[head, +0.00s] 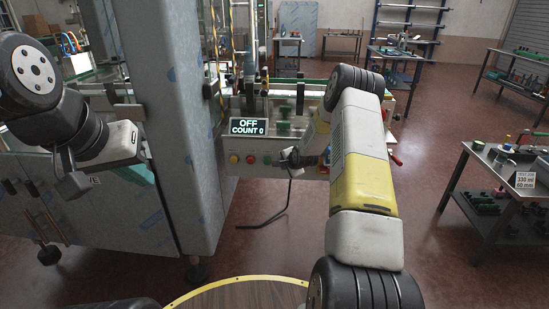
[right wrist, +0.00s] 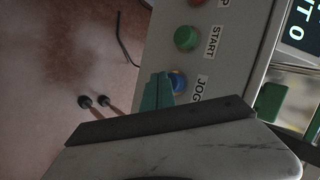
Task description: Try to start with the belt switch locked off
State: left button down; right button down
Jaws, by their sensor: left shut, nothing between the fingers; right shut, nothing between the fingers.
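The control panel (head: 262,172) on the machine front carries colored buttons, including a red one (head: 234,158). Its display (head: 249,127) reads OFF, COUNT 0. In the right wrist view, the green START button (right wrist: 186,38) is clear, and the blue JOG button (right wrist: 178,83) is partly covered by my right gripper (right wrist: 158,86). Its teal fingers are shut and empty; contact with JOG cannot be told. In the head view my right gripper (head: 288,158) is at the panel's right part. My left gripper (head: 145,151) is shut and empty beside the steel column. I cannot pick out the belt switch or a lock.
The steel column (head: 185,130) stands between my left gripper and the panel. A red handle (head: 396,159) shows right of my right arm. A side table (head: 483,160) with a sign and small parts stands at the right. Open floor lies between.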

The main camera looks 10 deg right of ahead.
jog(key=shift+w+d, duration=0.25)
jog(key=shift+w, duration=0.5)
dwell(0.8)
jog(key=shift+s, duration=0.1)
jog(key=shift+s+a, duration=0.2)
jog(key=shift+s, duration=0.35)
jog(key=shift+s+a, duration=0.15)
jog(key=shift+s, duration=0.4)
jog(key=shift+s+a, duration=0.25)
jog(key=shift+s, duration=0.55)
jog(key=shift+s+a, duration=0.25)
jog(key=shift+s, duration=0.55)
jog(key=shift+s+a, duration=0.25)
jog(key=shift+s, duration=0.55)
jog(key=shift+r, duration=0.1)
